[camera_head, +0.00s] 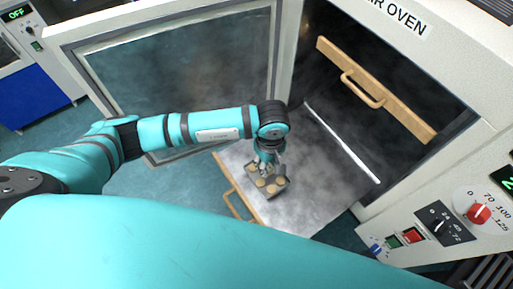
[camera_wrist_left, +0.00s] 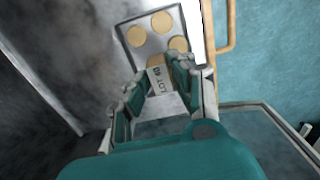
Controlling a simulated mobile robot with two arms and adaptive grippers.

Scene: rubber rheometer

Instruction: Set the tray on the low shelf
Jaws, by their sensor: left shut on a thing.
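A small grey metal tray (camera_head: 266,194) with several tan discs is at the front part of the low shelf (camera_head: 315,200) of the oven. The tray also shows in the wrist view (camera_wrist_left: 148,45), with a "LOT" label at its near end. My left gripper (camera_head: 265,168) is shut on the tray's near end, as the wrist view (camera_wrist_left: 157,80) shows. The low shelf is pulled out, with its wooden handle (camera_head: 233,205) at the front. I cannot tell whether the tray touches the shelf. My right gripper is not in view.
The oven door (camera_head: 180,60) stands open at the left, behind my left arm. An upper shelf with a wooden front and handle (camera_head: 362,88) sits inside the oven. The control panel (camera_head: 455,220) is at the right. The low shelf is bare to the right of the tray.

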